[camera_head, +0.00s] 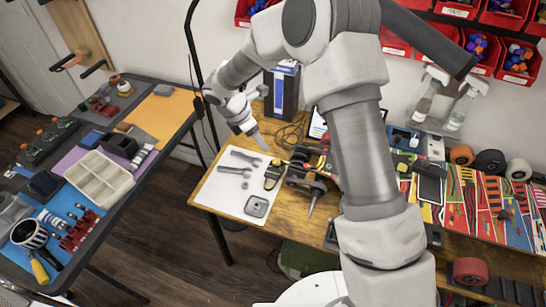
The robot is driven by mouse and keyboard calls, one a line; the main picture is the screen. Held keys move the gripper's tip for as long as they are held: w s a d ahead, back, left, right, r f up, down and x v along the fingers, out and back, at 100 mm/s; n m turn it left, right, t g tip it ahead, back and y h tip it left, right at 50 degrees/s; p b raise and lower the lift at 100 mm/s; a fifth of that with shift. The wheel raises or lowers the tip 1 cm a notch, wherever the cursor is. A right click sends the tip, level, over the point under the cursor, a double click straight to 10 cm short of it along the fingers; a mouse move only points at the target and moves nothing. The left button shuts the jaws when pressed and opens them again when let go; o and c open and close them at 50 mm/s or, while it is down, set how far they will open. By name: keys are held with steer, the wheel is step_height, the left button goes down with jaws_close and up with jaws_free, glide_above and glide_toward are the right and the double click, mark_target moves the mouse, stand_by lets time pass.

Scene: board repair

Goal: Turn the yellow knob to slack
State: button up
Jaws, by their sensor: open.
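My arm reaches across the workbench, and my gripper (257,136) hangs above the white mat (217,192) at the bench's left end. It is open, and I see nothing held in it. I cannot pick out a yellow knob for certain. A small black-and-yellow tool (273,174) lies on the mat's right side, just below and right of my gripper, apart from it. A small yellow spot (402,167) shows right of my arm, too small to identify. My arm hides the middle of the bench.
Wrenches (238,164) and a grey square part (256,206) lie on the mat. Dark tools (305,180) crowd its right side. A blue-black box (281,92) stands behind. Spray bottles (428,95) and red bins (518,60) are at right. A cluttered side table (141,178) stands left across a floor gap.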

mark_target(276, 161)
steer(key=x, duration=1.3)
steer(key=shift+w+f+p, duration=0.15)
steer(key=shift+f+p, duration=0.15)
steer(key=shift+p, duration=0.05)
jaws_close()
